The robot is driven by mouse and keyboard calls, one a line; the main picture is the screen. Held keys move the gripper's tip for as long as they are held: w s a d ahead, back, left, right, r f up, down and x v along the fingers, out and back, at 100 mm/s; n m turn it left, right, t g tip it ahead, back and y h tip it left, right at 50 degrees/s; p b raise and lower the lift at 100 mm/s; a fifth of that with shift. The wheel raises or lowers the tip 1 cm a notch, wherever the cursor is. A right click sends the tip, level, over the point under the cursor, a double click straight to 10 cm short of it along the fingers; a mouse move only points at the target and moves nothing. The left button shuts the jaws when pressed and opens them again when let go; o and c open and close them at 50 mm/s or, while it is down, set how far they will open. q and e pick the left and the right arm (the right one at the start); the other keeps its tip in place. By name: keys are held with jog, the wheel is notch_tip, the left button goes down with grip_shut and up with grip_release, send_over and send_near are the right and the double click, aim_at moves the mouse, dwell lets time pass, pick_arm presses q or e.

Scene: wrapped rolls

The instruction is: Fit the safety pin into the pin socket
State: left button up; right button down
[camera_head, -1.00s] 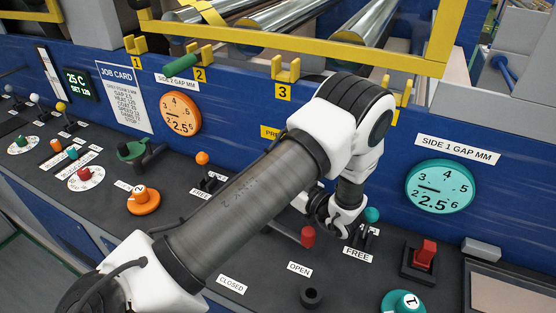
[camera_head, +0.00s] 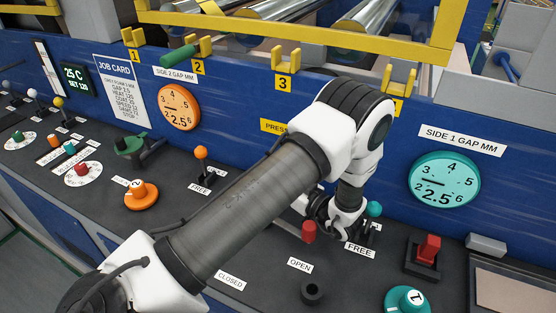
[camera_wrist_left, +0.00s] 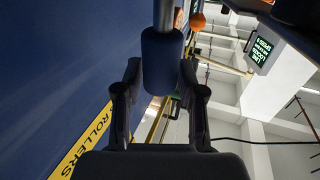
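My left gripper (camera_head: 338,218) is low over the console at the centre, partly hidden by its own wrist. In the left wrist view, its fingers (camera_wrist_left: 161,75) are drawn in on both sides of a dark blue cylinder (camera_wrist_left: 162,62) with a metal rod at its far end. I cannot tell for sure that this is the safety pin. In the head view it is hidden. A round black piece with a hole (camera_head: 313,292) sits below the OPEN label and may be the pin socket. My right gripper is not in view.
A teal-knobbed lever (camera_head: 374,209) stands close right of the gripper, above a FREE label. A red block switch (camera_head: 428,250) and teal dial (camera_head: 406,300) are further right. An orange-knobbed lever (camera_head: 200,153) is left of my arm. The blue wall rises behind.

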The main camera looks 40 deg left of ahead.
pick_arm(q)
jog(key=shift+o, duration=0.5)
jog(key=d, duration=0.7)
jog(key=shift+d, duration=0.3)
